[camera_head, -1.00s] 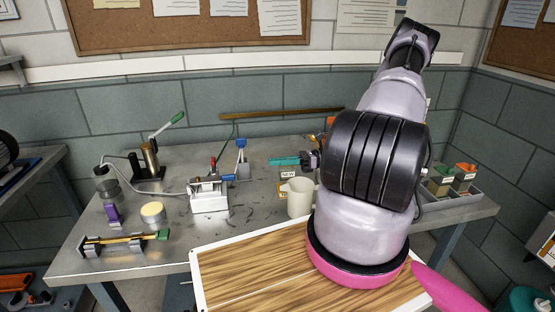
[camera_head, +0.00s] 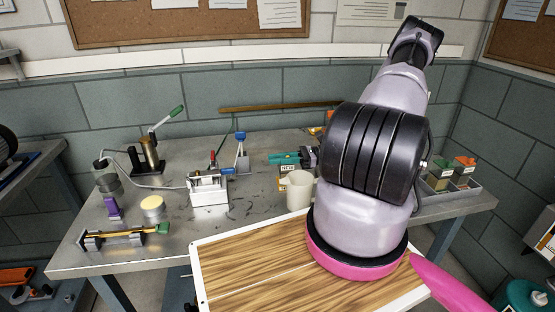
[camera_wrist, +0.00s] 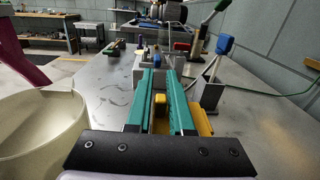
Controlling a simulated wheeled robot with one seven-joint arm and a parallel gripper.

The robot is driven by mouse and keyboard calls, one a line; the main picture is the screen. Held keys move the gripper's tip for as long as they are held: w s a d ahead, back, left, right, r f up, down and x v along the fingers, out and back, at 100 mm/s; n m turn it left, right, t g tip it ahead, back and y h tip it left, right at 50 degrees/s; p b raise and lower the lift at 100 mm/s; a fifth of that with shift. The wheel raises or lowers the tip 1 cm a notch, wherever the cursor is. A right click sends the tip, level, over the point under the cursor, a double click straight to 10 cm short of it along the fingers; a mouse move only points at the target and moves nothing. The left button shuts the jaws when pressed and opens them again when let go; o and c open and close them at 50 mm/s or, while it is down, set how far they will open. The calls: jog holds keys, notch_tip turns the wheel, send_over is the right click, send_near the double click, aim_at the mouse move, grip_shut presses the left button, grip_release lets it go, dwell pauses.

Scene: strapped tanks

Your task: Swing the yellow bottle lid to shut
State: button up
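My gripper (camera_head: 272,159) has teal fingers and is low over the bench (camera_head: 245,222), pointing left in the head view. In the wrist view the fingers (camera_wrist: 160,80) run side by side with a narrow gap, and they look open. A yellow piece (camera_wrist: 160,104) shows in the gap; I cannot tell whether it is touched. A yellow-orange block with a NEW label (camera_head: 287,168) is right below the gripper. A short jar with a pale yellow top (camera_head: 152,204) stands at the left of the bench, well away from the gripper. I cannot tell which thing is the yellow bottle lid.
A cream mug (camera_head: 300,192) stands close to the gripper. A white clamp device (camera_head: 208,188), a blue-topped post (camera_head: 241,150) and a green-handled lever (camera_head: 160,125) stand farther left. A compartment tray (camera_head: 452,190) is at right.

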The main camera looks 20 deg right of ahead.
jog(key=shift+o, duration=0.9)
jog(key=v, duration=1.1)
